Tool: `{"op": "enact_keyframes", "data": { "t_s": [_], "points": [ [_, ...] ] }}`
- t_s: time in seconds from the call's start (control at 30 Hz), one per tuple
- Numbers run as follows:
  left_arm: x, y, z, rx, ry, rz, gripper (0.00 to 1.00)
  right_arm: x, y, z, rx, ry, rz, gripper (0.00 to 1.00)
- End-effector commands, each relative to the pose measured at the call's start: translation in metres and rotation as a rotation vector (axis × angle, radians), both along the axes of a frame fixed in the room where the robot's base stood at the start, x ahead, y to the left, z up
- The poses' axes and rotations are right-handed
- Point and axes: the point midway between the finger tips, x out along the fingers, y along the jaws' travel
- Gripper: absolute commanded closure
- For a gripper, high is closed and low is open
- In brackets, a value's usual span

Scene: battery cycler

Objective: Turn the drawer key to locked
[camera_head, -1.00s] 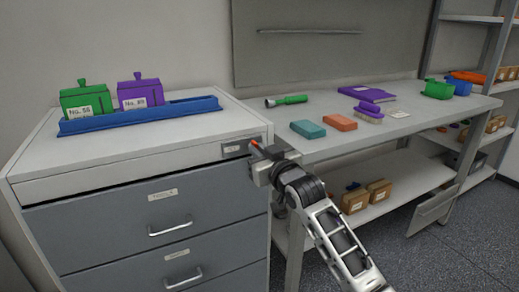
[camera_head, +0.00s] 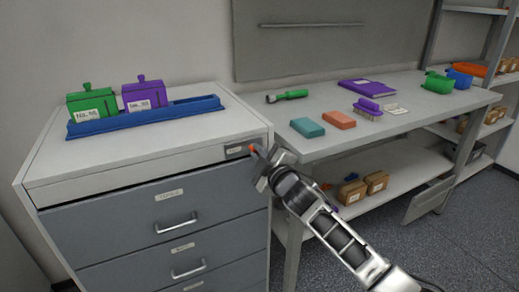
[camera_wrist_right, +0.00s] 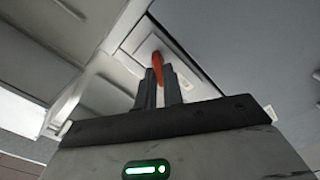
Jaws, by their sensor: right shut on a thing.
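The orange drawer key (camera_head: 254,149) is at the right end of the grey cabinet's top front strip, beside a small labelled plate (camera_head: 235,150). My right gripper (camera_head: 259,156) is at the key, its body tilted. In the right wrist view the two dark fingers (camera_wrist_right: 158,88) are shut on the orange key (camera_wrist_right: 158,64), which sticks up between them against a pale plate (camera_wrist_right: 138,38). The fingers hide part of the key, and I cannot read its lock position. My left gripper is not in view.
The cabinet's drawers (camera_head: 120,222) below look shut. A blue rack (camera_head: 150,121) with green and purple boxes stands on top. A workbench (camera_head: 300,150) adjoins on the right, with teal and orange blocks, a torch and a brush; my right arm passes in front of it.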

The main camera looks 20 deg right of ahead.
Motion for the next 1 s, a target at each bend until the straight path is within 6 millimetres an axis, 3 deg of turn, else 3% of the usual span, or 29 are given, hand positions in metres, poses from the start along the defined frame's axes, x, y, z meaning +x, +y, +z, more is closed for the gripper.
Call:
{"op": "enact_keyframes", "data": {
  "t_s": [0.5,1.0],
  "points": [
    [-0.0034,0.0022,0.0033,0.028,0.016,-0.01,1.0,0.0,0.0005,-0.0017,-0.431,-0.022,0.0,1.0],
    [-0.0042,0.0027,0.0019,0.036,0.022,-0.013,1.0,0.0001,0.0005,-0.0024,-0.587,-0.032,-0.001,1.0]
  ]
}}
